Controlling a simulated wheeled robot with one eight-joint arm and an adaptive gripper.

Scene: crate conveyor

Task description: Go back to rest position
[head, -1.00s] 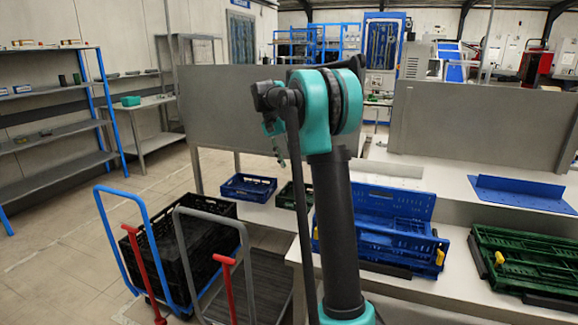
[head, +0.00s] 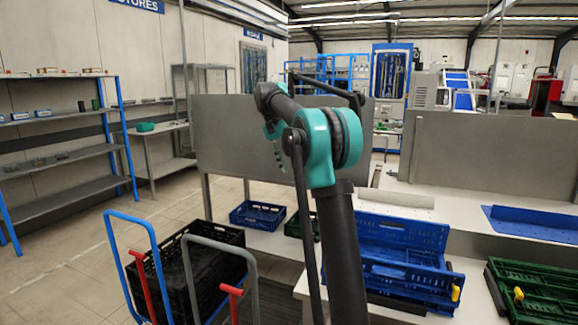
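My arm rises in the middle of the head view, with its teal elbow joint at the top and its far links folded behind. What seems to be part of my gripper (head: 279,150) hangs small and dark just left of the elbow, in front of the grey panel. Its fingers are too small and too hidden to tell whether they are open or shut. I see no crate hanging from the arm.
Blue crates (head: 405,235) and green crates (head: 540,285) lie on the conveyor table to the right. A smaller blue crate (head: 258,215) stands behind. A black crate (head: 205,265) sits on a cart at the lower left. A grey panel (head: 225,150) stands behind the arm.

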